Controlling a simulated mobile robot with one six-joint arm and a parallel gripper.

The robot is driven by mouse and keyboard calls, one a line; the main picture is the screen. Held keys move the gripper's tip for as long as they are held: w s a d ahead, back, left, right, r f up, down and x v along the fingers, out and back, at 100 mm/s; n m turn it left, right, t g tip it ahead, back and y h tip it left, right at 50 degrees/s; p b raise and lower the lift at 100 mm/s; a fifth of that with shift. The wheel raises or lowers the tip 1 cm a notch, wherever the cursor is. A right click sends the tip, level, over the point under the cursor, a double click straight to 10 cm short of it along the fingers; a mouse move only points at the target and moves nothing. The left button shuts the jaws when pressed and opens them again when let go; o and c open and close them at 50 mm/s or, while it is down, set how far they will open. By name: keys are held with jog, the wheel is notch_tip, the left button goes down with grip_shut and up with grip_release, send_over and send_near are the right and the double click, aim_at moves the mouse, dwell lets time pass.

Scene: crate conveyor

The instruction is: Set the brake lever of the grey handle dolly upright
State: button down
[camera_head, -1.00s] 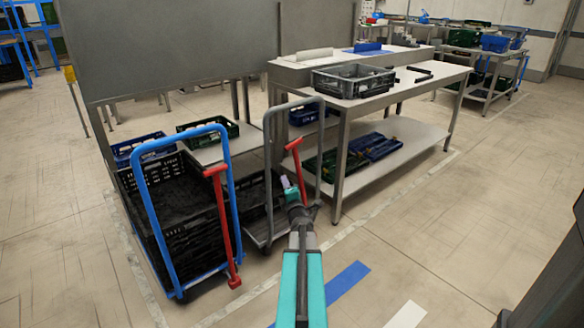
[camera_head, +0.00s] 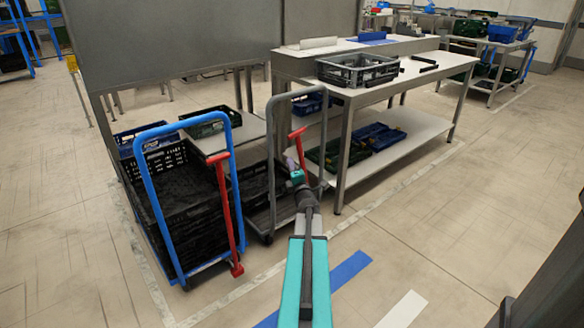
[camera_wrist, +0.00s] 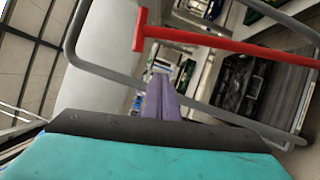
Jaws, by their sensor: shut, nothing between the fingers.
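The grey handle dolly (camera_head: 318,97) stands left of the workbench, its tubular handle rising in an arch. Its red brake lever (camera_head: 299,148) has a short crossbar on top, and my arm hides its lower part. In the wrist view the red lever (camera_wrist: 230,45) runs across the top, crossbar at the left, with the grey handle (camera_wrist: 110,73) around it. My gripper (camera_head: 290,163) is shut and empty, close to the lever just below its crossbar. Its purple fingers (camera_wrist: 161,80) show below the lever in the wrist view. I cannot tell whether they touch it.
A blue handle dolly (camera_head: 149,190) with stacked black crates and its own red lever (camera_head: 228,215) stands close on the left. The workbench (camera_head: 343,150) with a grey crate (camera_head: 345,80) on top is close on the right. Open floor lies at the front right.

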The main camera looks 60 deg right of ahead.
jog(key=w+d+r, duration=0.1)
jog(key=w+d, duration=0.2)
jog(key=d, duration=0.5)
jog(key=shift+w+d+r, duration=0.25)
jog(key=shift+w+d, duration=0.1)
jog(key=shift+r, duration=0.1)
dwell(0.5)
